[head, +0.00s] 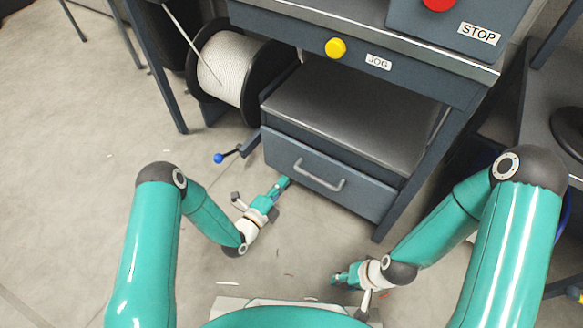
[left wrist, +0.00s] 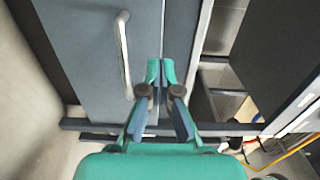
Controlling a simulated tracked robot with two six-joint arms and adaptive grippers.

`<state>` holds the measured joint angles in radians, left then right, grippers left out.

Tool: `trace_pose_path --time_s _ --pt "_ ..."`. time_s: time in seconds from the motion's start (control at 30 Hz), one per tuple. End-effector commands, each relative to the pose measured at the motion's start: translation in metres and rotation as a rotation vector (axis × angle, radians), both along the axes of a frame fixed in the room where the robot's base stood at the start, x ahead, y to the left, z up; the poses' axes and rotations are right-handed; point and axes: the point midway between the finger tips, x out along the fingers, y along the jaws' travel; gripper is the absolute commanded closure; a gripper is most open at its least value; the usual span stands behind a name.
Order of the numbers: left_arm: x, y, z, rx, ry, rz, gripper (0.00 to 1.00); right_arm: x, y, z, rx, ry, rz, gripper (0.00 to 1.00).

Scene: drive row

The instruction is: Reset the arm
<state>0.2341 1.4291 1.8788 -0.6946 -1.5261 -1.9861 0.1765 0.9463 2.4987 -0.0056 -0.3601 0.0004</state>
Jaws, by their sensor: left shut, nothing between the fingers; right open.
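My left gripper (head: 283,184) is low in front of the grey cabinet, near the left end of its drawer. In the left wrist view the left gripper (left wrist: 160,72) has its fingertips together with nothing between them, beside the drawer front (left wrist: 90,50) and apart from its handle (left wrist: 123,50). My right gripper (head: 340,278) is low near the bottom middle of the head view, over the floor. It is open, and I see nothing in it. The drawer (head: 300,180) with its silver handle (head: 320,177) appears closed.
A lever with a blue knob (head: 219,158) sticks out left of the drawer. A spool of white rope (head: 226,68) stands behind it. Above are a yellow JOG button (head: 336,47) and a red STOP button (head: 438,3). Open floor (head: 70,120) lies to the left.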

Motion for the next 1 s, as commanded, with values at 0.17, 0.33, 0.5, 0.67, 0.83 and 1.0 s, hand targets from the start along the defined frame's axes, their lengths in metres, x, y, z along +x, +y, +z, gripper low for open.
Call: trace_pose_path --time_s 0.17,0.33,0.5,0.67,0.83,1.0 --pt "-0.013 0.007 0.0 0.0 0.001 0.0 1.0 0.0 0.0 0.004 0.0 0.001 0.0 0.59" --pt "-0.011 0.007 0.007 0.003 -0.017 -0.003 1.0 0.0 0.0 0.004 0.0 0.001 0.0 0.59" --pt "0.005 0.018 0.049 0.024 -0.062 0.011 1.0 0.0 0.0 0.004 0.0 0.001 0.0 0.59" --pt "-0.008 0.036 0.047 -0.073 0.293 0.078 1.0 0.0 0.0 0.004 0.0 0.001 0.0 0.59" --pt "-0.063 0.051 0.011 -0.374 0.836 0.268 1.0 0.0 0.0 0.004 0.0 0.001 0.0 0.59" --pt "-0.144 0.06 -0.019 -0.716 1.329 0.603 1.0 0.0 0.0 0.004 0.0 0.0 0.0 0.59"
